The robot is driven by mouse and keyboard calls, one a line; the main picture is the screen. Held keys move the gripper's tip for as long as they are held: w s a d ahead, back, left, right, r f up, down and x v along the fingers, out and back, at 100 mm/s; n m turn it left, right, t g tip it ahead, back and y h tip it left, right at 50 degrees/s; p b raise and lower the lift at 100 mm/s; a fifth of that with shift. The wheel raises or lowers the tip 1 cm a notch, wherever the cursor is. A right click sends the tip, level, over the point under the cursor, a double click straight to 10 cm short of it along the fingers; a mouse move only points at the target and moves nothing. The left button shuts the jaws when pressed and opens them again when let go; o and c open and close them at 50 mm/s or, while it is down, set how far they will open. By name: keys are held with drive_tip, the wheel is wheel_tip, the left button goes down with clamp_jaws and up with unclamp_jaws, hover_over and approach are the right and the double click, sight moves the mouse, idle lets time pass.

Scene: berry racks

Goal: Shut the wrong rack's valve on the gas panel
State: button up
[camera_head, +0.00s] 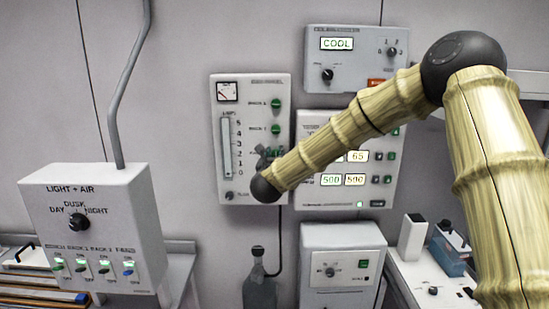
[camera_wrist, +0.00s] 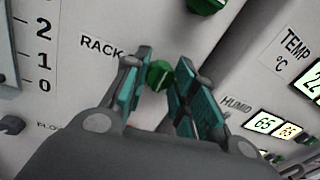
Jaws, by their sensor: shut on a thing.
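The gas panel (camera_head: 222,170) is a pale box on the wall in the head view, with a dial gauge at top left and a flow tube scaled 0 to 5. Two green valve knobs, an upper one (camera_head: 276,104) and a lower one (camera_head: 275,129), show on its right side. My gripper (camera_head: 266,153) is below them, largely hidden by my arm. In the wrist view my gripper (camera_wrist: 160,66) has its teal-padded fingers on either side of a green valve knob (camera_wrist: 158,76), shut on it. The label beside it reads RACK; its number is hidden. Another green knob (camera_wrist: 206,4) is above.
A panel with lit readouts (camera_head: 345,200) adjoins the gas panel on the right, under a COOL control box (camera_head: 350,75). A LIGHT + AIR box (camera_head: 95,215) juts out at left. A grey bottle (camera_head: 259,290) stands below the gas panel.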

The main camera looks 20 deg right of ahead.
drive_tip(key=shift+f+b, duration=0.15)
drive_tip(key=shift+b, duration=0.15)
drive_tip(key=shift+f+n+t+y+b, duration=0.1)
drive_tip(key=shift+n+t+y+b, duration=0.2)
drive_tip(key=shift+n+b, duration=2.55)
drive_tip(key=shift+f+n+t+y+b, duration=0.1)
drive_tip(key=shift+n+t+y+b, duration=0.2)
drive_tip(key=shift+n+b, duration=2.5)
drive_tip(key=shift+n+t+y+b, duration=0.25)
drive_tip(key=shift+n+b, duration=1.65)
drive_tip(key=shift+n, duration=1.85)
drive_tip(key=o, duration=1)
drive_tip(key=shift+o, duration=0.2)
drive_tip(key=v, duration=1.2)
drive_tip(key=shift+f, duration=0.2)
